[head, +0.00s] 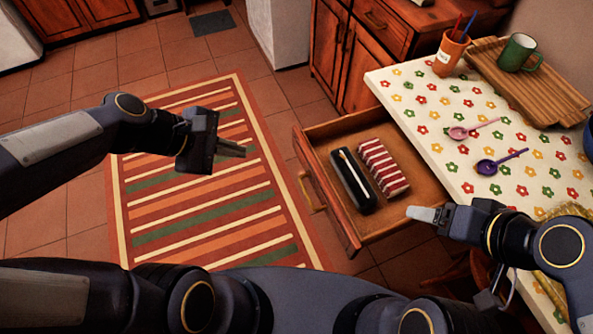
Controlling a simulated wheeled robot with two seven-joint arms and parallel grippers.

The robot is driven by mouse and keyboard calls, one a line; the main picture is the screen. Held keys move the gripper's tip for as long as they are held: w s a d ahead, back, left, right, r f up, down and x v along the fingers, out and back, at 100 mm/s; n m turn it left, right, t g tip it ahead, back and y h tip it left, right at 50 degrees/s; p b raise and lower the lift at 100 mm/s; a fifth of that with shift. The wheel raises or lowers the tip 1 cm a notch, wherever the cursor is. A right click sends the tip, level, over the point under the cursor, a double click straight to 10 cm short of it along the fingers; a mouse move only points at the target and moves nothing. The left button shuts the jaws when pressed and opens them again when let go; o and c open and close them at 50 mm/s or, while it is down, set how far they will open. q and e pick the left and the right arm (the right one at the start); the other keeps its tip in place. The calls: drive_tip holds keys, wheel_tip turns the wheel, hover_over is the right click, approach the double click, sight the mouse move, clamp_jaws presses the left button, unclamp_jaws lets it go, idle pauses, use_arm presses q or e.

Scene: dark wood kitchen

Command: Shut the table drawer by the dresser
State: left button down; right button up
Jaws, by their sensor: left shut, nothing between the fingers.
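The wooden dresser (362,58) stands behind the drawer. My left gripper (240,149) is shut and empty, in the air over the rug, left of the drawer front and apart from it. My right gripper (424,214) is over the near side of the drawer, by the table edge; I cannot tell its jaw state or whether it touches.
The flowered tabletop holds an orange cup (449,54) with utensils, a green mug (518,53) on a ribbed wooden board (535,88), a pink spoon (470,128) and a purple spoon (500,162). A striped rug (200,215) covers open floor left of the drawer.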

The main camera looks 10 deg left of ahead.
use_arm(q)
drive_tip(key=w+f+n+b, duration=0.3)
drive_tip(key=w+f+n, duration=0.2)
drive_tip(key=f+n, duration=0.3)
drive_tip(key=b, duration=0.4)
approach(305, 157)
drive_tip(key=shift+m+h, duration=0.3)
drive_tip(key=f, duration=0.1)
drive_tip(key=w+d+f, duration=0.1)
drive_tip(key=f, duration=0.1)
drive_tip(key=d+f, duration=0.1)
drive_tip(key=shift+w+d+f, duration=0.2)
drive_tip(key=shift+w+f, duration=0.2)
drive_tip(key=shift+w+d, duration=0.25)
drive_tip(key=shift+d, duration=0.1)
use_arm(e)
wheel_tip(305, 157, down, 9)
